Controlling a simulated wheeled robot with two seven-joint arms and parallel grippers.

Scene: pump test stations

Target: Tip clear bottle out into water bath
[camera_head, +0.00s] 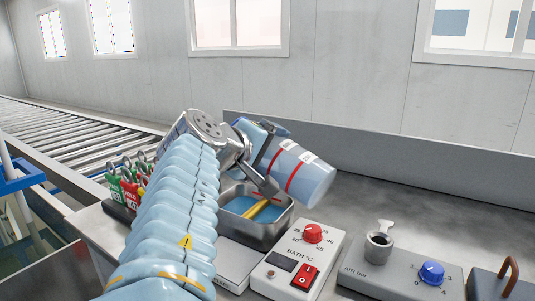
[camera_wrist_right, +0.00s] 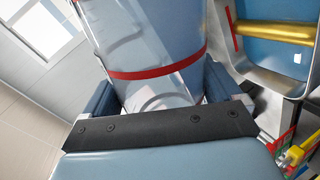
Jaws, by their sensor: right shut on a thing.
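The water bath (camera_head: 252,233) is a metal tank with blue water and a yellow bar (camera_head: 256,209) inside. In the right wrist view the bath (camera_wrist_right: 252,75) is at upper right. I cannot tell whether liquid is leaving the bottle. My left gripper is not in view.
A white bath control box (camera_head: 283,272) with a red knob stands in front of the bath. A grey air box (camera_head: 395,272) with a blue knob is to its right. Padlocks with red and green tags (camera_head: 128,190) are at left, near a roller conveyor (camera_head: 70,133).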

